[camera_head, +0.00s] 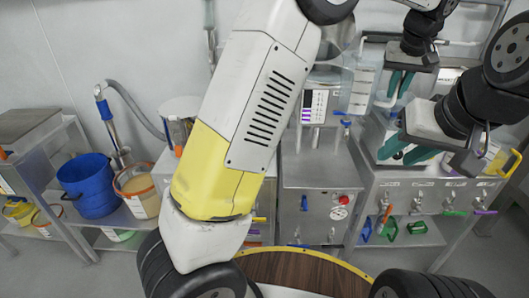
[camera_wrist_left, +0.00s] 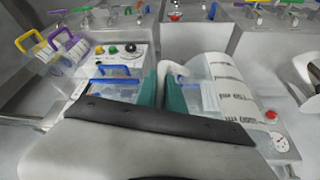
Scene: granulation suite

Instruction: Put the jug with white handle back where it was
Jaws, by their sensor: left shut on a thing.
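The clear jug with the white handle (camera_head: 362,88) is at the back, right of the picture centre, with printed marks on its side. It also shows large in the left wrist view (camera_wrist_left: 226,92). My left gripper (camera_head: 398,82) is shut on its white handle (camera_wrist_left: 170,76), which passes between the teal fingers (camera_wrist_left: 162,95). The jug's base is hidden, so I cannot tell whether it touches a surface. My right gripper (camera_head: 406,152) is lower, over the steel bench at right, with its teal fingers apart and nothing seen between them.
A jug with a blue handle (camera_wrist_left: 112,82) stands beside my left fingers. Jugs with yellow (camera_wrist_left: 35,40) and purple (camera_wrist_left: 62,46) handles are farther left. A steel cabinet (camera_head: 318,173) with a red button stands at the centre. A blue bucket (camera_head: 88,185) is on the left shelf.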

